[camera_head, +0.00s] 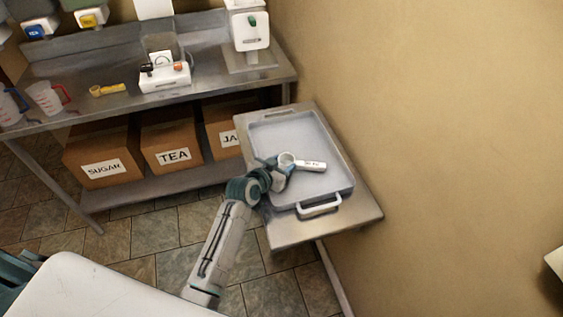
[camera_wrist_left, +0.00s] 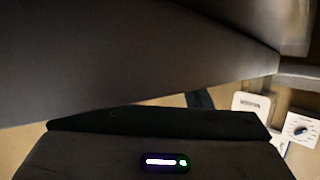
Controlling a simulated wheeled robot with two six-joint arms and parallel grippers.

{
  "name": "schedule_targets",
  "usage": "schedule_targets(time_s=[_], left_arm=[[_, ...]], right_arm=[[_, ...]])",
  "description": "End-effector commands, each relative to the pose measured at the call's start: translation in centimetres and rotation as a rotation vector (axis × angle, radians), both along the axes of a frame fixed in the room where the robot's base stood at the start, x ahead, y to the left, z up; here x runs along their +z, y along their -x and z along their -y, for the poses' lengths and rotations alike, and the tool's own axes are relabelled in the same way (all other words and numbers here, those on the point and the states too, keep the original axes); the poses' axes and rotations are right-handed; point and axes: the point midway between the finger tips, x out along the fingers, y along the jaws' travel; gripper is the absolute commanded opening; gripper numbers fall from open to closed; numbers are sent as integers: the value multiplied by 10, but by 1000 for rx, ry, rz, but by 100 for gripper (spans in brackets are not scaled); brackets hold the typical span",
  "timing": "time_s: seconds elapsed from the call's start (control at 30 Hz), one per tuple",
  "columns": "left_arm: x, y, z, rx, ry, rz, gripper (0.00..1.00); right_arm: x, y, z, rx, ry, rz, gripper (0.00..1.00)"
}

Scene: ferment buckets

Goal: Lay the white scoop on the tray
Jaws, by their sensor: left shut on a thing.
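The white scoop (camera_head: 312,166) has a round bowl and a short, flat handle with small dark print. It is over the pale grey-blue tray (camera_head: 300,135), with its handle pointing right. My left gripper (camera_head: 282,169) is shut on the scoop near its bowl end, over the left part of the tray. I cannot tell whether the scoop touches the tray floor. The tray looks otherwise empty. The left wrist view is mostly filled by dark shapes, and I cannot make out the scoop there. My right gripper is out of view.
The tray sits on a small metal table (camera_head: 355,216) against the tan wall. A steel bench (camera_head: 125,104) at left holds a yellow scoop (camera_head: 108,90), measuring jugs (camera_head: 46,97) and white devices (camera_head: 165,77). Labelled cardboard boxes (camera_head: 172,138) stand on its lower shelf.

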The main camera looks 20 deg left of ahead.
Motion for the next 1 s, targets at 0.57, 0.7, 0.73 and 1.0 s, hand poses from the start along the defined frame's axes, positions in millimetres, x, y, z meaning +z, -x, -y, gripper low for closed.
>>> schedule_targets(time_s=[0.57, 0.7, 0.73, 1.0], left_arm=[[-3, 0, 0, 1, -1, 2, 67], [-3, 0, 0, 1, -1, 2, 67], [-2, 0, 0, 1, -1, 2, 67], [6, 24, -7, 0, -2, 3, 67]], right_arm=[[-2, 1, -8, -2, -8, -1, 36], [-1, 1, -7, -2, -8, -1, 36], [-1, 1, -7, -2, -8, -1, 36], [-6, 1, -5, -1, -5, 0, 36]])
